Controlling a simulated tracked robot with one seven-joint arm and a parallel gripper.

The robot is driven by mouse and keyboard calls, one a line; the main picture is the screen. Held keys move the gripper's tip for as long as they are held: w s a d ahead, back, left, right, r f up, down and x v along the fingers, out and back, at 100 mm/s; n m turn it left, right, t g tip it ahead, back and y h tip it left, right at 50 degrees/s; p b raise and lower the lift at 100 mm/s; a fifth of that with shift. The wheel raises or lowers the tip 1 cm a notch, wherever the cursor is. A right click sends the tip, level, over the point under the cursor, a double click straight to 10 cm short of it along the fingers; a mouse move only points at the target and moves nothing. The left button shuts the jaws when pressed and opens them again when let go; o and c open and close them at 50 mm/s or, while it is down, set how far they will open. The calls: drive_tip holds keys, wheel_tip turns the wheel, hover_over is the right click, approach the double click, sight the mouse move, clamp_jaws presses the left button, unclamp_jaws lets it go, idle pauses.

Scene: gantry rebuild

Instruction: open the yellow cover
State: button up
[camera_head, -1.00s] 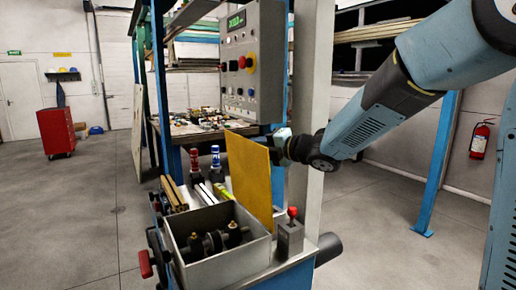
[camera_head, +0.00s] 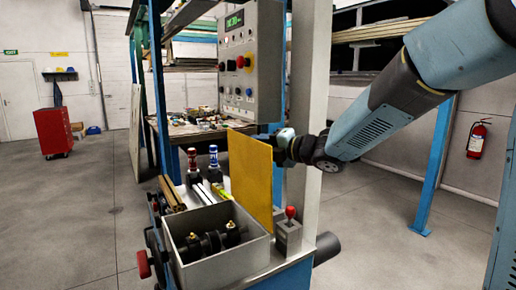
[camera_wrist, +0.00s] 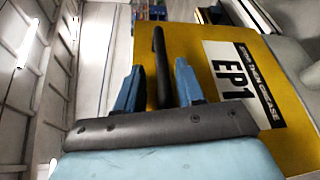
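The yellow cover (camera_head: 250,178) stands upright along the right side of an open grey box (camera_head: 225,268) in the head view. In the wrist view its outer face (camera_wrist: 195,65) fills the middle and right, with an "EP1" label and a black bar handle (camera_wrist: 160,70). My gripper (camera_wrist: 158,88) has its two blue fingers apart, one on each side of the handle, with gaps showing between. In the head view my gripper (camera_head: 280,143) is at the cover's upper right, its fingertips mostly hidden behind the cover.
Dark shaft parts (camera_head: 212,240) sit in the box. A red-knobbed lever block (camera_head: 289,232) stands right of the cover. A control panel (camera_head: 250,60) and a post (camera_head: 310,110) rise close behind. Red and blue bottles (camera_head: 214,160) stand behind the box. Open floor lies left.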

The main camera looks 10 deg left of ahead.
drive_tip(key=v, duration=1.2)
drive_tip(key=shift+f, duration=0.1)
drive_tip(key=f+v, duration=0.2)
drive_tip(key=v, duration=1.3)
drive_tip(key=shift+s+d+r, duration=0.15)
drive_tip(key=shift+d+r, duration=0.1)
drive_tip(key=shift+d, duration=0.2)
idle(0.9)
idle(0.3)
